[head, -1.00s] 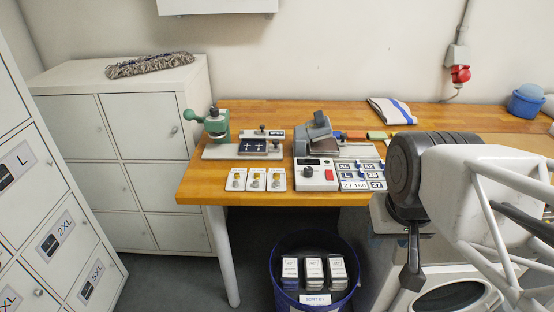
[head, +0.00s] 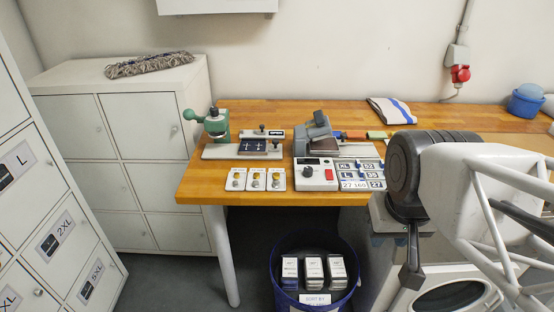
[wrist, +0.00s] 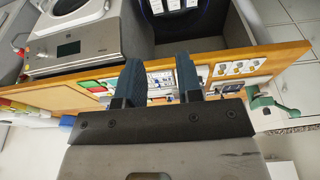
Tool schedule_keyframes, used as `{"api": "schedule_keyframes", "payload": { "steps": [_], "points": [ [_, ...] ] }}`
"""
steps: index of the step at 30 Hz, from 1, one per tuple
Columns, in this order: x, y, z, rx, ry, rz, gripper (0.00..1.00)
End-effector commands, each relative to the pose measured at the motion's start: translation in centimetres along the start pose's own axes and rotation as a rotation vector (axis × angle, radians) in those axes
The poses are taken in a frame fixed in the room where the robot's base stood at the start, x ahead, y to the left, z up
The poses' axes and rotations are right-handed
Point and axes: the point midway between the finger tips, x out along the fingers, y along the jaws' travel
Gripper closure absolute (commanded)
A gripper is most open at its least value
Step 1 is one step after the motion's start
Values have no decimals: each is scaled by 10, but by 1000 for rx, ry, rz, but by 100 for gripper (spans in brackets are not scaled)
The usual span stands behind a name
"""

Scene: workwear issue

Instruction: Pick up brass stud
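Three small white cards lie side by side at the front left of the wooden bench, each bearing small yellow and grey metal pieces: a left card (head: 236,180), a middle card (head: 256,180) and a right card (head: 277,180). The pieces are too small to tell which one is the brass stud. The cards also show in the wrist view as a small white group (wrist: 240,67). My gripper (wrist: 159,78) is open, its two blue fingers apart with nothing between them. It is well away from the cards, on the right side in the head view.
A green press (head: 216,126) stands behind the cards. A grey-and-white machine (head: 316,174) with a red switch is to their right, beside a panel of labelled tiles (head: 361,176). A blue bin (head: 277,263) stands below the bench front. The bench's left corner is clear.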

Motion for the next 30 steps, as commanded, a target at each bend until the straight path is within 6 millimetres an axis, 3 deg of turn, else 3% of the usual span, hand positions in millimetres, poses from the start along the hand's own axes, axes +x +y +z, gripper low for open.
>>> {"api": "schedule_keyframes", "payload": {
  "steps": [5,11,20,30],
  "points": [
    [0,-2,-12,-1,-6,-2,67],
    [2,-10,-45,-3,-26,-6,67],
    [13,-29,-114,-6,-61,-13,67],
    [41,-59,-190,-10,-104,-17,67]
  ]
}}
